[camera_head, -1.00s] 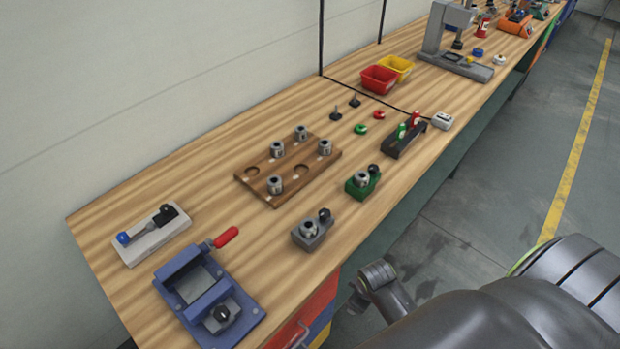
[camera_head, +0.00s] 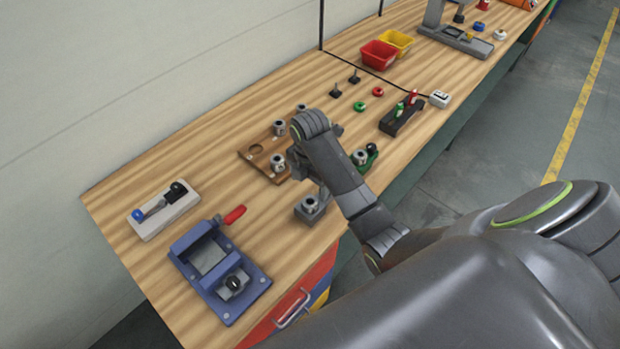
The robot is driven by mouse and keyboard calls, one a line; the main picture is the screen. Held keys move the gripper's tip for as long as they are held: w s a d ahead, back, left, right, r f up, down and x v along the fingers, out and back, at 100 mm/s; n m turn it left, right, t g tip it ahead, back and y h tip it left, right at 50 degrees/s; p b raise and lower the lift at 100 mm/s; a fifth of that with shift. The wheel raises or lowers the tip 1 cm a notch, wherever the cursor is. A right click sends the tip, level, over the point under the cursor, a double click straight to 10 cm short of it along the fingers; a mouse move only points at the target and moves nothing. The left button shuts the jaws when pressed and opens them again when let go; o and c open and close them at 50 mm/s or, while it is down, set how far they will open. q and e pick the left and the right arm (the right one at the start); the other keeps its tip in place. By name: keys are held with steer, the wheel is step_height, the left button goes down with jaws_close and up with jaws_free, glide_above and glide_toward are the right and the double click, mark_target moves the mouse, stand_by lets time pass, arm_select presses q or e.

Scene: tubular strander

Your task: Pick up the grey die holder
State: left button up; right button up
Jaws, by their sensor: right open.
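The grey die holder (camera_head: 309,215), a grey block carrying a metal die, sits on the bench near its front edge. My right arm reaches in from the right. My right gripper (camera_head: 314,186) is open and hangs just above and behind the grey die holder, pointing down. The wrist partly covers the fingers, and I cannot tell whether they touch the holder. The holder's top is partly hidden, and its black knob is not clearly seen. My left gripper is not in view.
A wooden tray (camera_head: 252,166) with metal dies is partly behind my wrist. A green die holder (camera_head: 370,161) is close on the right of my forearm. A blue fixture (camera_head: 218,270) with a red handle stands left. The bench between fixture and tray is clear.

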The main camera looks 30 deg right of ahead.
mark_target(310, 201)
step_height(310, 201, down, 6)
steer(key=shift+s+r, duration=0.1)
steer(key=shift+r, duration=0.05)
step_height(310, 201, down, 4)
steer(key=shift+f+b, duration=0.15)
steer(key=shift+b, duration=1.1)
steer(key=shift+c, duration=0.5)
steer(key=c, duration=1.1)
steer(key=shift+o, duration=0.2)
